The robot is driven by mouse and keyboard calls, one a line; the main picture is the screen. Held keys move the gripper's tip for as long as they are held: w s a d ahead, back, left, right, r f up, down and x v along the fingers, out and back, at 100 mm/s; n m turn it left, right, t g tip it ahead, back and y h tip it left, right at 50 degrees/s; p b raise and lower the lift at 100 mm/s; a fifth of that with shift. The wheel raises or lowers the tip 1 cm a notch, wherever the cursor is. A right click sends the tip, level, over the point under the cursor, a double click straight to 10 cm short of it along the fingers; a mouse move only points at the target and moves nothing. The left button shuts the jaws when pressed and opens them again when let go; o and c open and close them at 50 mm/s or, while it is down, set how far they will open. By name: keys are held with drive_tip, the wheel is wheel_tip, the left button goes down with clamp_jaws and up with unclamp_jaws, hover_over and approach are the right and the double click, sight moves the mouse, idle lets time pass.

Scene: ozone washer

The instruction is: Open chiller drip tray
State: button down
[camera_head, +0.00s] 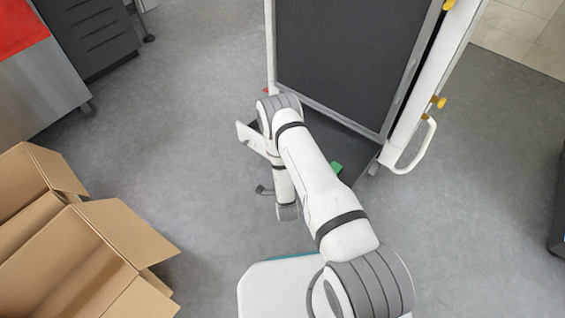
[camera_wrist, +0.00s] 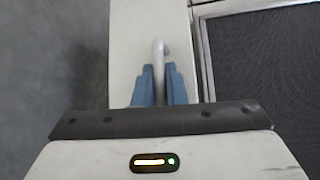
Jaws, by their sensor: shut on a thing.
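A tall machine with a large dark panel (camera_head: 350,50) in a pale frame stands at the top of the head view. In the wrist view, its dark mesh panel (camera_wrist: 265,60) is on the right, beside a white strip (camera_wrist: 125,40). My gripper (camera_wrist: 158,70) has blue fingers, closed around the near end of a slim, pale handle (camera_wrist: 158,50) in front of the white strip. In the head view my arm hides the fingers and the handle. I cannot tell which part is the drip tray; a dark base (camera_head: 350,145) shows under the panel.
A curved white handle (camera_head: 412,150) and yellow knobs (camera_head: 438,102) are on the machine's right side. An open cardboard box (camera_head: 85,255) stands at lower left. A dark drawer cabinet (camera_head: 90,35) is at upper left. Grey floor (camera_head: 180,130) is clear between the boxes and machine.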

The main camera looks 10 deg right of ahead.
drive_tip(key=c, duration=1.8)
unclamp_jaws()
drive_tip(key=shift+o, duration=0.2)
drive_tip(key=s+r+p, duration=0.1)
drive_tip(key=s+p, duration=0.1)
drive_tip(key=s, duration=0.5)
drive_tip(key=shift+s+p, duration=0.35)
drive_tip(key=shift+p, duration=0.05)
drive_tip(key=shift+r, duration=0.1)
